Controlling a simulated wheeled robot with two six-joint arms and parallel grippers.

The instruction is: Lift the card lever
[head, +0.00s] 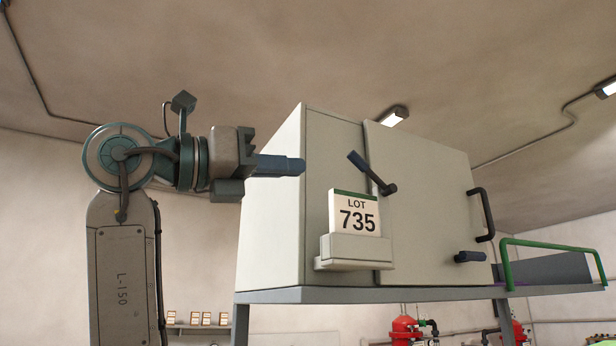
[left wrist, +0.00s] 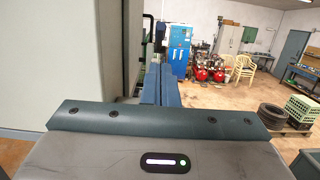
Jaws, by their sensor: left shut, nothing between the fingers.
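A pale box cabinet (head: 420,190) stands on a grey stand. On its front, a dark lever (head: 372,172) with a blue-grey grip tilts up to the left from its pivot. Just below it, a card (head: 354,213) reading "LOT 735" stands in a pale holder (head: 355,249). My left gripper (head: 303,166) is shut and empty, pointing right, its tips left of the lever's grip with a gap in the picture. In the left wrist view the shut fingers (left wrist: 158,84) point ahead beside the pale cabinet wall (left wrist: 60,60). My right gripper is not in view.
A second short lever (head: 470,257) sits low on the cabinet's right, under a black door handle (head: 483,214). A green rail (head: 550,246) stands at the right end of the stand. Open floor (left wrist: 235,95) shows in the left wrist view.

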